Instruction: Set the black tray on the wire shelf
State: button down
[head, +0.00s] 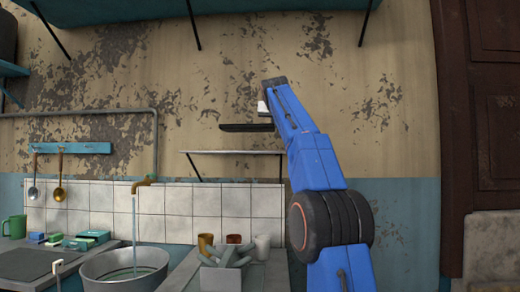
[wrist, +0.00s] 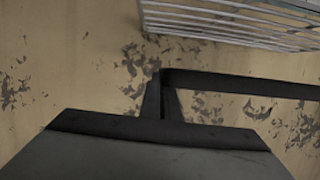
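The black tray (head: 240,128) shows nearly edge-on in the head view, roughly level, at the end of my blue arm. In the wrist view the tray (wrist: 245,84) is a dark bar running right from my fingertips. My gripper (wrist: 162,85) appears shut on its edge; the exact contact is dark and hard to see. The wire shelf (head: 232,152) is on the wall below the tray in the head view, with a visible gap between them. Its white bars (wrist: 235,22) cross the top right of the wrist view. The shelf's top looks empty.
A teal upper shelf (head: 190,9) with black brackets hangs above. Below are a tiled wall, several cups (head: 262,246) on the counter, and a metal basin (head: 124,268) under a running tap (head: 146,182). A dark door (head: 490,110) stands at the right.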

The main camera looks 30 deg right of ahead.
jog(key=shift+f, duration=4.4)
jog(key=c, duration=2)
grip_release()
jog(key=shift+s, duration=0.1)
jog(key=v, duration=1.2)
